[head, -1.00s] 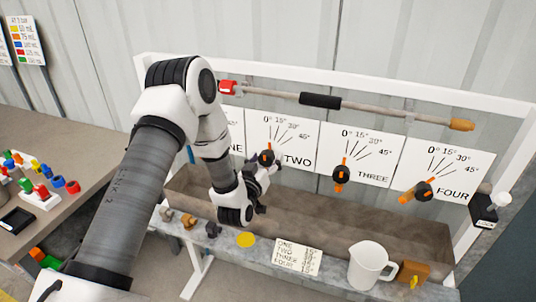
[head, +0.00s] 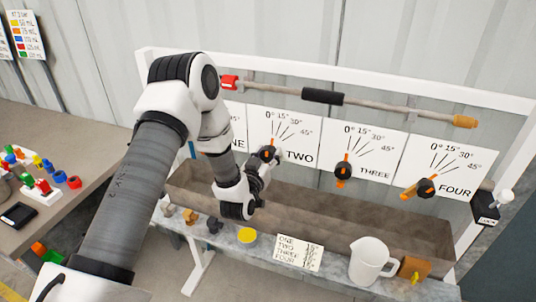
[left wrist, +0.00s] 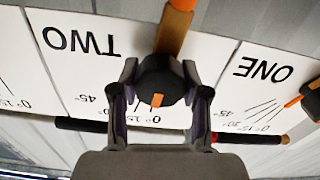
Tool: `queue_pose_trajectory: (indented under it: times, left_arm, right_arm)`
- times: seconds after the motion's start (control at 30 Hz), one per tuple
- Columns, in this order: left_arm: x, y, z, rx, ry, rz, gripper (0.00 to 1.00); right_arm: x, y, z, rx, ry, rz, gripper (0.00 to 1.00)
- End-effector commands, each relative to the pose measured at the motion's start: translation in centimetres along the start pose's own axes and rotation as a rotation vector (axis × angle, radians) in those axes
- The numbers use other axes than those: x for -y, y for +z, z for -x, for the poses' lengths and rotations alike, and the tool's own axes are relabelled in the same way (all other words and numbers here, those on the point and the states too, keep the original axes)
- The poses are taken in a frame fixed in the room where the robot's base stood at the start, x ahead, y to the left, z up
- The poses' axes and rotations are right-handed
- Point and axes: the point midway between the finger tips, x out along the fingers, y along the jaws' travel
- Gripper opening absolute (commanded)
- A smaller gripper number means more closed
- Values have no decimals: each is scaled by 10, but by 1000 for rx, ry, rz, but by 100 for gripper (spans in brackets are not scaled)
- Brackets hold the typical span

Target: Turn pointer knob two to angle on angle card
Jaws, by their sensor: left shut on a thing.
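Pointer knob two (head: 267,154) is a dark round knob with an orange pointer, on the white panel marked TWO (head: 290,138). My left gripper (head: 263,160) is at this knob and partly hides it in the head view. In the left wrist view, which is upside down, the two fingers (left wrist: 160,92) are shut on the sides of knob two (left wrist: 160,75). Its orange mark (left wrist: 157,100) points close to the 0° label. The angle card (head: 298,252) lies on the front ledge, with rows ONE to FOUR; its angles are too small to read surely. My right gripper is not in view.
Knobs three (head: 343,170) and four (head: 426,188) are to the right. A grey trough (head: 350,225) runs below the panels. A white jug (head: 370,262) and a yellow disc (head: 247,236) stand on the ledge. A long pipe (head: 380,107) crosses above.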

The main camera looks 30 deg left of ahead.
Motion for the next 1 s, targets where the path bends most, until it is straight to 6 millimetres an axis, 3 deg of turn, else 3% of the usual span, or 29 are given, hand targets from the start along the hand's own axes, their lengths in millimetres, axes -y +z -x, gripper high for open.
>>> queue_pose_trajectory:
  times: [0.6, 1.0]
  left_arm:
    - [-1, -2, -1, -4, -1, -375, 0]
    - [-1, -2, -1, -5, -1, -427, 0]
  right_arm:
    - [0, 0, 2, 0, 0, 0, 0]
    - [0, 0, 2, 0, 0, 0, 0]
